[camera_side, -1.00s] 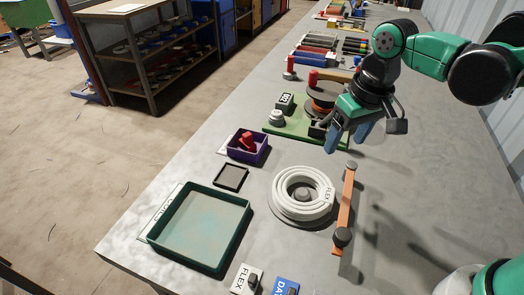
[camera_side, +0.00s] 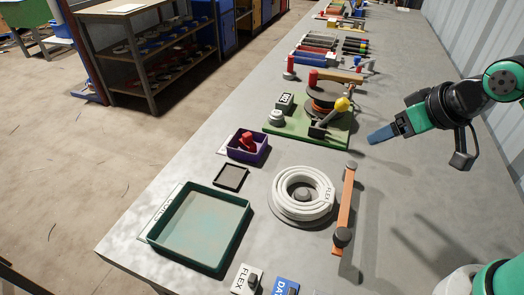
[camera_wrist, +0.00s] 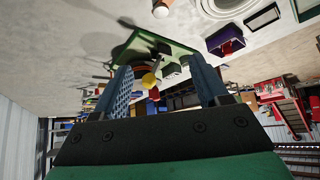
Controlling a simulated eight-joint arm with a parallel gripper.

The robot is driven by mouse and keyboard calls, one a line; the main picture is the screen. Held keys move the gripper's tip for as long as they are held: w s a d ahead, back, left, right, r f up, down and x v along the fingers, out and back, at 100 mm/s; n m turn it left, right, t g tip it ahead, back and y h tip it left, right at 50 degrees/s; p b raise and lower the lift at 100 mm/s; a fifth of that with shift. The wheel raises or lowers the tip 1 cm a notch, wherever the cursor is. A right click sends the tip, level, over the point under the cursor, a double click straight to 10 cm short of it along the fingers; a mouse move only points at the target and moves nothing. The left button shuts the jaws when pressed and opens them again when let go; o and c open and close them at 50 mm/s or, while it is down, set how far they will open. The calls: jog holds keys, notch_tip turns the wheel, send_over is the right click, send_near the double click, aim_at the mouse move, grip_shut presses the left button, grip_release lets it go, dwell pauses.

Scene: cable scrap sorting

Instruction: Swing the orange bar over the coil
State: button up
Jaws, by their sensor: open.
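The orange bar (camera_side: 347,205) lies on the grey table in the side view, to the right of the coil, with a dark knob at its near end and a small knob at its far end. The white coil (camera_side: 285,205) sits flat on a round plate with a grey hub in its middle and a FLEX label. The bar is beside the coil, not across it. My gripper (camera_side: 376,137) is above the table, beyond and to the right of the bar's far end, apart from it. In the wrist view its blue fingers (camera_wrist: 165,88) are spread with nothing between them.
A green board (camera_side: 284,131) with a reel and a yellow-knobbed lever (camera_side: 342,104) stands left of my gripper. A green-rimmed tray (camera_side: 245,228), a purple bin (camera_side: 264,155) and a small dark tray (camera_side: 232,188) lie left of the coil. The table right of the bar is clear.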

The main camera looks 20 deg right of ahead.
jog(key=shift+a, duration=0.1)
jog(key=c, duration=0.3)
jog(key=shift+s+a+f+m+g+y, duration=0.15)
jog(key=shift+s+a+m+g, duration=0.15)
jog(key=shift+a+m, duration=0.3)
jog(key=shift+s+a+f+m+g+y, duration=0.15)
jog(key=shift+s+a+m+g, duration=0.15)
jog(key=shift+a+m, duration=0.3)
grip_shut()
jog(key=s+a+m+g, duration=0.6)
jog(key=s+a+m, duration=0.25)
jog(key=m, duration=0.25)
jog(key=f, duration=0.7)
jog(key=shift+d+f, duration=0.3)
jog(key=shift+f, duration=0.05)
jog(key=w+a, duration=0.2)
jog(key=w, duration=0.1)
jog(key=w+a, duration=0.2)
jog(key=w, duration=0.2)
jog(key=w+a, duration=0.3)
jog(key=shift+w, duration=0.3)
jog(key=shift+w+a, duration=0.1)
jog(key=shift+w, duration=0.95)
